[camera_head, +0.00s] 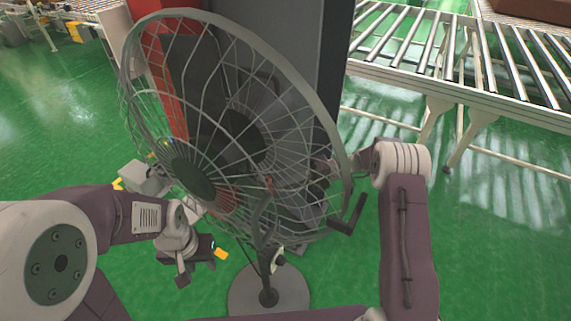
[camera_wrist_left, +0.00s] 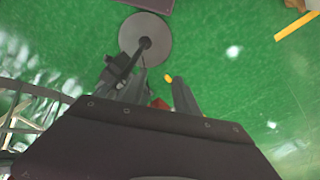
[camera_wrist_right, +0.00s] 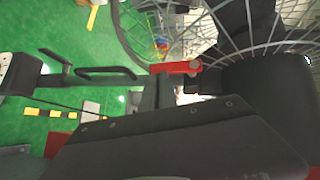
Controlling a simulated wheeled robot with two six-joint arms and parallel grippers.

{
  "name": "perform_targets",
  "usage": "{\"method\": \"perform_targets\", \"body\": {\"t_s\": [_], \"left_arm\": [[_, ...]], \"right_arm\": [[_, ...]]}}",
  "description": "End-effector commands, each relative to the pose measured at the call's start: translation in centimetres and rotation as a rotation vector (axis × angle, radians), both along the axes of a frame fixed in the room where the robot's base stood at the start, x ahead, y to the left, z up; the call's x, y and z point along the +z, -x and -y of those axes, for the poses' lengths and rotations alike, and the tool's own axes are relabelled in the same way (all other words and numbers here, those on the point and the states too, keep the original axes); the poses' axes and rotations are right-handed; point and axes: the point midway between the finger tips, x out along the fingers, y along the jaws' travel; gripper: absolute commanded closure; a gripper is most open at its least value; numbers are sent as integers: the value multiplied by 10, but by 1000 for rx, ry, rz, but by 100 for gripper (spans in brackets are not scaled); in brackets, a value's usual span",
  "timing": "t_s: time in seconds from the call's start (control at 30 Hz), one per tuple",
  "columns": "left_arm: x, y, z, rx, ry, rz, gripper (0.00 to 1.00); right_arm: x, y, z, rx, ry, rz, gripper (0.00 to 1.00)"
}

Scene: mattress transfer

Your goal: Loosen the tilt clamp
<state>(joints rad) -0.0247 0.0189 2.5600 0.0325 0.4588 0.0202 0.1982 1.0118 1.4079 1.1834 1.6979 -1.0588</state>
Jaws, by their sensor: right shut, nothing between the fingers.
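A large grey pedestal fan with a wire cage (camera_head: 192,172) fills the middle of the head view, its cage tilted. Its round base (camera_head: 240,291) stands on the floor and shows in the left wrist view (camera_wrist_left: 136,30). A red part (camera_wrist_right: 176,67), possibly the tilt clamp, sits beside the cage in the right wrist view. My left gripper (camera_head: 200,265) is open and empty, low left of the pole. My right gripper (camera_wrist_right: 158,78) is shut and empty, its fingertips close to the red part; contact is unclear.
A roller conveyor (camera_head: 470,75) runs across the upper right. A dark grey panel (camera_head: 335,70) and a red upright (camera_head: 178,80) stand behind the fan. Green floor (camera_head: 510,245) is clear at the lower right.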

Motion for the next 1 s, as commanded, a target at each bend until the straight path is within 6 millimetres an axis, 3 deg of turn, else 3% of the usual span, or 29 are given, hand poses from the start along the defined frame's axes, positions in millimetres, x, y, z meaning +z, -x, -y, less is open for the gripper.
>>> {"method": "perform_targets", "body": {"t_s": [0.73, 0.87, 1.0], "left_arm": [[-5, 0, 0, 0, 0, 0, 64], [-10, 0, 0, 0, 0, 0, 64], [-16, 0, 0, 0, 0, 0, 64]], "right_arm": [[-3, 0, 0, -3, 2, 3, 100], [-2, -3, 17, -5, 2, 5, 100], [2, -8, 46, -5, 2, 5, 100]]}}
